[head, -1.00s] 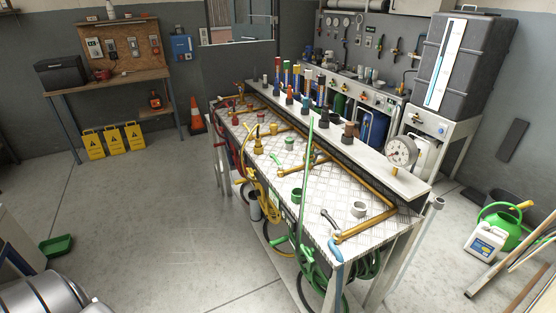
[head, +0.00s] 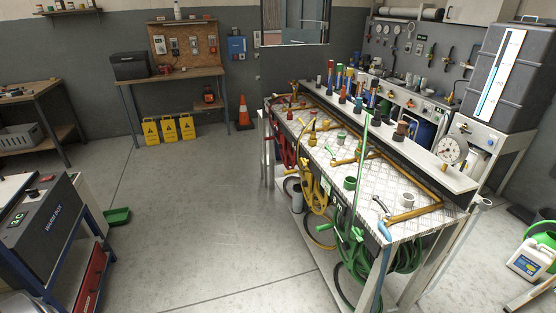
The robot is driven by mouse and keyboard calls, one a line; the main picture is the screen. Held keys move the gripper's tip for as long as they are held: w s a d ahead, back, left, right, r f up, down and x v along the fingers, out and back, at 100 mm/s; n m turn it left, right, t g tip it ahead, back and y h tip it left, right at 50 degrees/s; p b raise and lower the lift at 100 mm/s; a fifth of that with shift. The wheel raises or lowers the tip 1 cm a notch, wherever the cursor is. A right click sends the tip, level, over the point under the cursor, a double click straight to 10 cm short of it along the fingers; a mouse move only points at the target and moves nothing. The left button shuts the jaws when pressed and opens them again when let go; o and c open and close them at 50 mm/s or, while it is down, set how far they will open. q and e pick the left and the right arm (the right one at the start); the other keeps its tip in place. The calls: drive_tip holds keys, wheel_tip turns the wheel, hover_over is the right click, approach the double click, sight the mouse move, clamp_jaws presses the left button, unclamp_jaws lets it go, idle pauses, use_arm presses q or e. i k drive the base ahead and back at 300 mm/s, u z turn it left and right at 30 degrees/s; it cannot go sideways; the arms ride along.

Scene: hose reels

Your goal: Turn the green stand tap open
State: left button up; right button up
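The metal-topped bench (head: 330,160) runs from the middle back to the front right. At its near end a brass pipe with a tap (head: 402,216) lies along the top, with a small grey lever (head: 380,204) beside it. A green hose reel (head: 350,243) with a coiled green hose (head: 405,257) hangs below this near end. A thin green upright (head: 360,165) rises by the front edge, near a green cup-shaped fitting (head: 350,184). I cannot tell for certain which part is the green stand tap, or how its handle is set. Neither gripper is in view.
A yellow reel (head: 313,190) and a red reel (head: 284,145) hang farther along the bench. A dark-box cart (head: 48,228) stands at the left, by a green tray (head: 117,216). Yellow signs (head: 168,129) and a cone (head: 243,112) stand behind. The floor left of the bench is clear.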

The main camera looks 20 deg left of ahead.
sight(327, 147)
drive_tip(key=u, duration=0.3)
drive_tip(key=k, duration=0.7)
drive_tip(key=u, duration=0.6)
drive_tip(key=i, duration=1.65)
drive_tip(key=z, duration=1.45)
drive_tip(key=i, duration=0.45)
drive_tip(key=z, duration=0.45)
